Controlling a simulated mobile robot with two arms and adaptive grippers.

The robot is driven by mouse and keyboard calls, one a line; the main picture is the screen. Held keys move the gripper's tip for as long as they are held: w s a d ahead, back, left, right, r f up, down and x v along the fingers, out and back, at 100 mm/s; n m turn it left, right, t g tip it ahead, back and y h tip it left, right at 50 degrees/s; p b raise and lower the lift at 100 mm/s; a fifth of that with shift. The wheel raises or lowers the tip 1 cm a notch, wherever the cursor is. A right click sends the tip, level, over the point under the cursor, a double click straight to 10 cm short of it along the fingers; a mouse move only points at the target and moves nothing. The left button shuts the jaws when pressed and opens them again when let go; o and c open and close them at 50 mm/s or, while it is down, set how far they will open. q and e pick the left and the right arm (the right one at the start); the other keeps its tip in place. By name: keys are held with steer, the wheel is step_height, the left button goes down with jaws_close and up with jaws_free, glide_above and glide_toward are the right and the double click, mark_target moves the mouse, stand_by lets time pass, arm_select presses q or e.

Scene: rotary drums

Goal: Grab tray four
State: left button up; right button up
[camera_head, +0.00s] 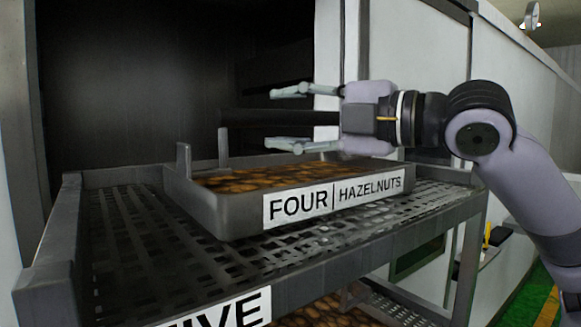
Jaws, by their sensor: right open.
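A grey tray (226,216) with a white label reading "FOUR | HAZELNUTS" sits on a perforated grey rack shelf (135,240). It holds brown hazelnuts (255,179), and upright posts stand at its left end. My right gripper (280,118) comes in from the right and is above the tray's far right part. Its two fingers point left, apart, with nothing between them. Whether the lower finger touches the tray cannot be told. My left gripper is not in view.
Below, another tray of brown nuts (330,312) shows, with a partly cut label (225,310) ending in "IVE" on the rack front. A dark opening (150,80) lies behind the rack. White machine panels (420,50) stand behind my right arm. The shelf's left part is bare.

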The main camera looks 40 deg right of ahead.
steer(key=shift+s, duration=0.1)
steer(key=shift+c, duration=0.3)
steer(key=shift+d, duration=0.1)
steer(key=shift+c, duration=0.6)
jaws_close()
steer(key=shift+r, duration=0.1)
